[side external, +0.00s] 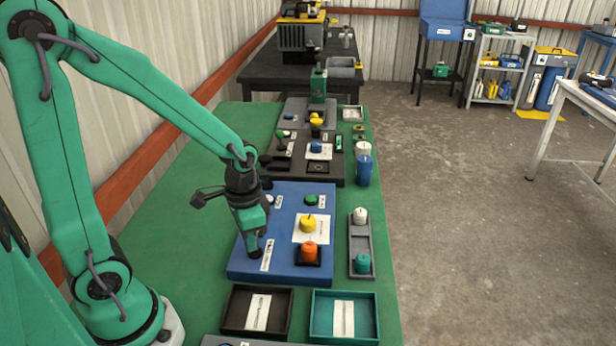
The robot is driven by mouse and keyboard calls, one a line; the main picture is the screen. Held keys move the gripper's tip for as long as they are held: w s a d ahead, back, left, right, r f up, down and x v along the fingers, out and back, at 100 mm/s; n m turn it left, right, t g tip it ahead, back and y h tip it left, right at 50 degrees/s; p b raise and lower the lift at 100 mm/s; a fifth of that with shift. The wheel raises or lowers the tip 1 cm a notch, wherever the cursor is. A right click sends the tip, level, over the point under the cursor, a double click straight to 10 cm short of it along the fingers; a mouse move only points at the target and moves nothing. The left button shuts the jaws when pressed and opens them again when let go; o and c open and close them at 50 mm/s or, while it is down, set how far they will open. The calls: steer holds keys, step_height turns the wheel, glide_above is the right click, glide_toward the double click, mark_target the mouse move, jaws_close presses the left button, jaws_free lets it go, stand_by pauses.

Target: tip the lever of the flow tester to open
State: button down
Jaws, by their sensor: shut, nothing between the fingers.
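My gripper (254,250) is shut and empty, pointing down at the left part of a blue panel (238,268). Its tips are at or just above the panel; I cannot tell if they touch anything. The panel carries a green button (311,199), a yellow knob (308,224) on a white plate, an orange knob (309,250) on a dark base, and several white labels (267,255) too small to read. I cannot tell which fixture is the flow tester. No lever shows clearly; my gripper and wrist hide part of the panel's left side.
A black tray (230,314) and a teal tray (371,318) lie in front of the panel. A grey tray (360,245) with a white and a teal piece and a blue cup (363,171) stand to the right. A dark board (332,180) lies behind. The green bench is bare at left.

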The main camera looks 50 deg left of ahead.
steer(key=shift+s+d, duration=0.4)
steer(key=shift+r, duration=0.1)
stand_by(0.4)
step_height(320, 180, up, 7)
stand_by(1.1)
stand_by(0.3)
steer(key=s+r+n+t, duration=0.3)
steer(key=s+r+t, duration=0.1)
steer(key=r, duration=0.5)
steer(key=shift+r+t, duration=0.35)
steer(key=shift+t, duration=0.45)
